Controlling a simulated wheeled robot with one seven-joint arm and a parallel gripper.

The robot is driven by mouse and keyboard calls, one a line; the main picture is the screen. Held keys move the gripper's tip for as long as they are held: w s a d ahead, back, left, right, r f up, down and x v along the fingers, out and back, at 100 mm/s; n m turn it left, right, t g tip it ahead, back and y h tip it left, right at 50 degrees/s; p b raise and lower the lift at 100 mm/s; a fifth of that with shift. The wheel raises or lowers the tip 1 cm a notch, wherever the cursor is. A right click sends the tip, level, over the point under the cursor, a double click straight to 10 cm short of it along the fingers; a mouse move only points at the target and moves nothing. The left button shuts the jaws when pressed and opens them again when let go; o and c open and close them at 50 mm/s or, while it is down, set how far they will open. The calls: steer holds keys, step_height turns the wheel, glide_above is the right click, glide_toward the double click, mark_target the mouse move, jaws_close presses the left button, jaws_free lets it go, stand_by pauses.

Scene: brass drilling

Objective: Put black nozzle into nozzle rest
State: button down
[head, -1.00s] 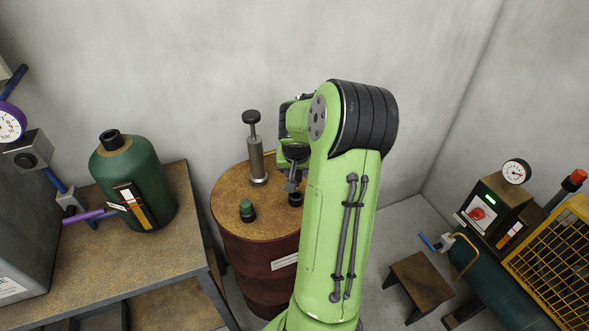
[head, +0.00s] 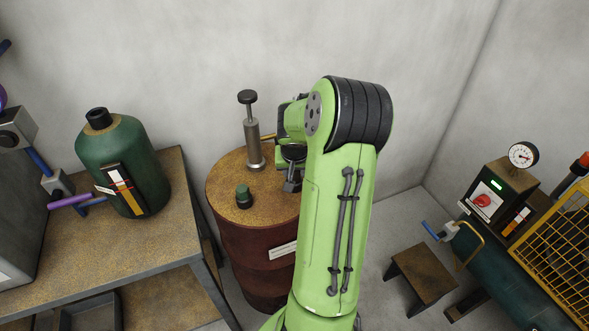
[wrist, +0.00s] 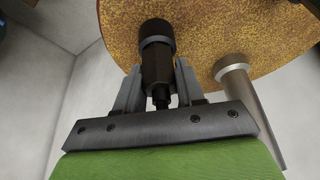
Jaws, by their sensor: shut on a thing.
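My gripper (head: 291,185) hangs over the right part of the rusty drum's top, partly hidden by my arm. In the wrist view my gripper (wrist: 157,78) has its two fingers closed on either side of the black nozzle (wrist: 156,50). The nozzle points away from the palm, against the drum top; whether it touches it I cannot tell. In the head view the nozzle is hidden. I cannot pick out the nozzle rest for certain. A small dark piece with a green top (head: 244,197) stands on the drum, left of my gripper.
A grey pump with a black knob (head: 253,140) stands on the drum (head: 228,172), close to my gripper; its grey cylinder shows in the wrist view (wrist: 238,90). A green bottle (head: 122,165) stands on the left bench (head: 170,235). A low stool (head: 420,272) and compressor gear stand at right.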

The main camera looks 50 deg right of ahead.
steer(key=shift+c, duration=0.2)
jaws_free()
stand_by(0.4)
steer(key=shift+r, duration=0.15)
steer(key=shift+r+p, duration=2.85)
steer(key=shift+r, duration=0.65)
